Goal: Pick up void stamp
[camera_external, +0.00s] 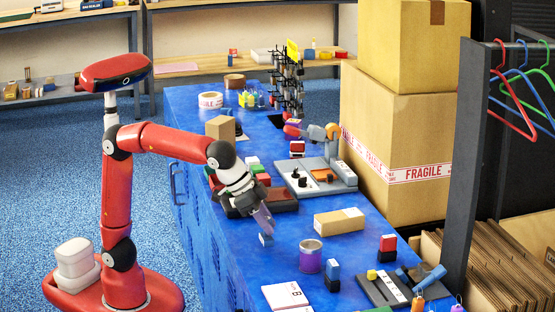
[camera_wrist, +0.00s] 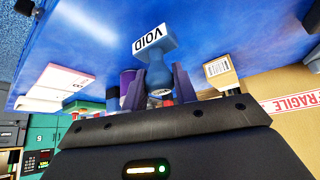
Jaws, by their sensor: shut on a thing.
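The void stamp (camera_wrist: 155,52) is a blue stamp with a white face reading VOID, seen close up in the wrist view. My gripper (camera_wrist: 158,78) is shut on its blue handle, with one dark finger on each side. In the external view, my gripper (camera_external: 264,222) points down over the blue table, and the small blue stamp (camera_external: 266,240) shows at its fingertips. The stamp appears to be a little above the table; its exact height is hard to tell.
A dark tray (camera_external: 275,200) with red and green blocks lies just behind the gripper. Bare blue table surrounds the stamp.

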